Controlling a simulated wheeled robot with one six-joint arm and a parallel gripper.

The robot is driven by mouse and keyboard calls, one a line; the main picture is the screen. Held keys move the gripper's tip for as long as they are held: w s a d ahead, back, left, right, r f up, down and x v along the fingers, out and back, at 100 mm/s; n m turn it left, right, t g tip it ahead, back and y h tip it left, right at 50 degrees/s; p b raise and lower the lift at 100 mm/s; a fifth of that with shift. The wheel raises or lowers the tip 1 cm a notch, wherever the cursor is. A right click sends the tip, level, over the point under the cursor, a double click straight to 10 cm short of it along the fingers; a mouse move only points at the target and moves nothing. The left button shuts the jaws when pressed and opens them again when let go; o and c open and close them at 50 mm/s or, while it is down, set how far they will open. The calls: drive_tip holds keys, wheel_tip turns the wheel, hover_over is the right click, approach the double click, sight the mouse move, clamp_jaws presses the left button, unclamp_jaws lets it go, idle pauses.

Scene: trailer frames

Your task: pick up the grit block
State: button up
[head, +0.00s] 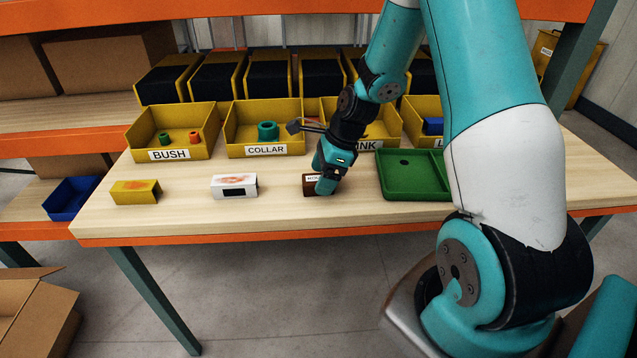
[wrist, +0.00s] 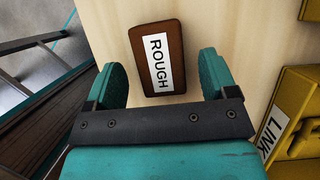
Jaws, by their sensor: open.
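The grit block (wrist: 141,46) is a brown block with a white label reading ROUGH. In the wrist view it lies on the bench just beyond my fingertips, roughly between their lines. My gripper (wrist: 165,78) has its two teal fingers spread apart with nothing between them. In the head view my gripper (head: 326,187) is low over the bench and covers the right part of the brown block (head: 309,185). I cannot tell from the head view whether the fingers touch it.
A white block (head: 234,187) and a yellow block (head: 135,192) stand to the left on the bench. A green tray (head: 411,189) is to the right. Yellow bins labelled BUSH (head: 169,155), COLLAR (head: 265,150) and LINK (wrist: 279,130) line the back. Bare wood separates the blocks.

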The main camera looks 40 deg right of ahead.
drive_tip(key=shift+w+a+f, duration=0.1)
drive_tip(key=shift+a+f, duration=0.05)
drive_tip(key=shift+f, duration=0.45)
drive_tip(key=c, duration=1)
drive_tip(key=shift+c, duration=0.2)
drive_tip(key=shift+r, duration=0.1)
wheel_tip(320, 180, up, 20)
drive_tip(key=p, duration=0.1)
